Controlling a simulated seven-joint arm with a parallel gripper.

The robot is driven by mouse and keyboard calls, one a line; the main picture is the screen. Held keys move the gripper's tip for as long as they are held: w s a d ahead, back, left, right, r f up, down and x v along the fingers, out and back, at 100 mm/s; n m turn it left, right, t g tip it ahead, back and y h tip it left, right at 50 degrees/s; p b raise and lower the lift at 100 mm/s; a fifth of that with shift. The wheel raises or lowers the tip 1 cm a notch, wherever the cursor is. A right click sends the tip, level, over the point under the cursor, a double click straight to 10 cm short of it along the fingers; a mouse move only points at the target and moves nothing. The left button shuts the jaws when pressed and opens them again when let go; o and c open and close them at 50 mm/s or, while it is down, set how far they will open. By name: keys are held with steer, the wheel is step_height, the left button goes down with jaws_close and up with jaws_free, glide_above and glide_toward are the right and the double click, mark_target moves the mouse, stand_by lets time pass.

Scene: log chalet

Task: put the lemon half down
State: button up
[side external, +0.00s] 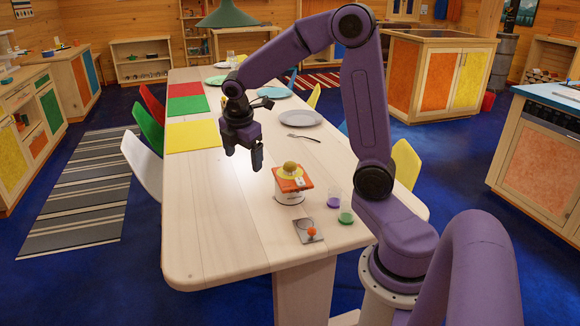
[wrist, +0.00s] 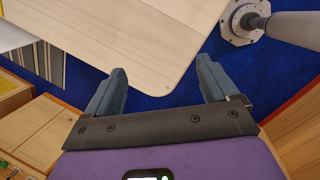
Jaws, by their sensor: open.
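A small round yellow-brown thing, perhaps the lemon half (side external: 290,166), sits on a yellow dish-like piece on top of an orange box (side external: 289,184). The box rests on a white round base on the table; I cannot make out a cut face. My gripper (side external: 243,156) is open and empty above the table, to the left of the orange box and higher than it. In the wrist view my gripper (wrist: 163,78) shows two spread fingers with nothing between them. The lemon half is not in the wrist view.
Two small cups, one purple (side external: 334,199) and one green (side external: 345,216), stand right of the box. A grey board with an orange knob (side external: 310,236) lies in front. A fork (side external: 304,137) and grey plate (side external: 300,118) lie behind. The table's (side external: 210,225) left front is clear.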

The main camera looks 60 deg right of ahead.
steer(key=w+d+n+h, duration=0.1)
steer(key=w+d, duration=0.2)
steer(key=d, duration=0.9)
steer(key=n+g, duration=0.1)
steer(key=g, duration=0.1)
glide_toward(289, 162)
steer(key=shift+h, duration=0.4)
steer(key=shift+a+x, duration=0.15)
steer(key=shift+x, duration=2.2)
steer(key=shift+a+x, duration=0.15)
steer(key=shift+x, duration=2.25)
steer(key=shift+f, duration=0.1)
steer(key=c, duration=1.2)
